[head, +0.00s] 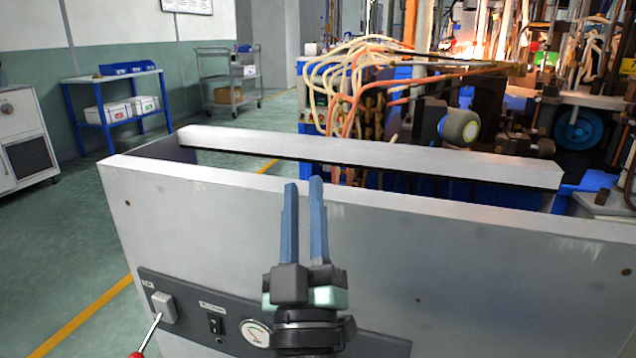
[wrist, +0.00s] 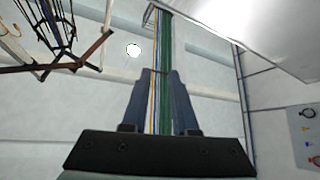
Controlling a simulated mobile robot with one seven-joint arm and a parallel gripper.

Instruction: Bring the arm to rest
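My gripper (head: 303,182) points upward in front of the large grey metal housing in the head view. Its two blue-grey fingers stand a little apart, with the grey panel showing between them, and nothing is held. In the wrist view my gripper (wrist: 160,72) also shows a gap between its fingers, with yellow and green cable-like lines in the background behind it. The fingertips reach about the height of the housing's near top edge in the picture; the exact distance to it cannot be told.
The grey housing (head: 380,240) carries a dark control strip with a gauge (head: 256,333). A red-handled tool (head: 147,340) shows at the lower left. Behind stands a machine with hoses (head: 355,75) and bright flames. A blue table (head: 112,80) and cart (head: 225,75) stand farther left, beyond free floor.

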